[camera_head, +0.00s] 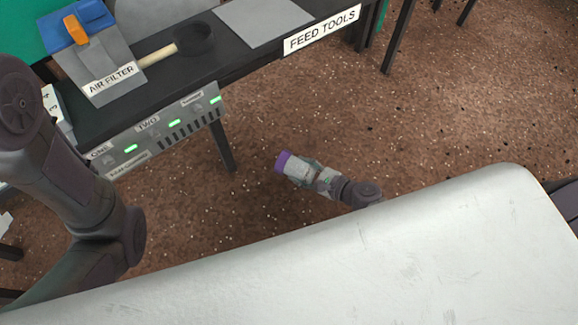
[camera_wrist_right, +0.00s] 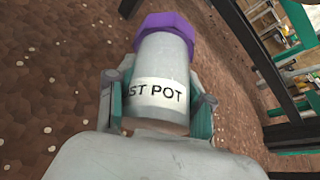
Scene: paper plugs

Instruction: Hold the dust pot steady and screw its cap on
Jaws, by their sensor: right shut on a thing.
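The dust pot (camera_wrist_right: 160,66) is a grey-white cylinder with a white label reading "ST POT". A purple, many-sided cap (camera_wrist_right: 170,24) sits at its far end; I cannot tell how tightly it is on. My right gripper (camera_wrist_right: 158,98) is shut on the dust pot, with a green-edged finger on each side. In the head view the pot (camera_head: 297,168) is held out over the floor, tilted, with the purple cap (camera_head: 282,161) toward the left. My right gripper (camera_head: 312,174) is around its near end. My left arm enters from the left, but its gripper is out of view.
A black table (camera_head: 240,62) at the back left carries an air filter box (camera_head: 88,62), a dark round cup with a pale handle (camera_head: 190,42) and a grey plate. A panel with green lights (camera_head: 165,128) hangs on its front. Open floor surrounds the pot.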

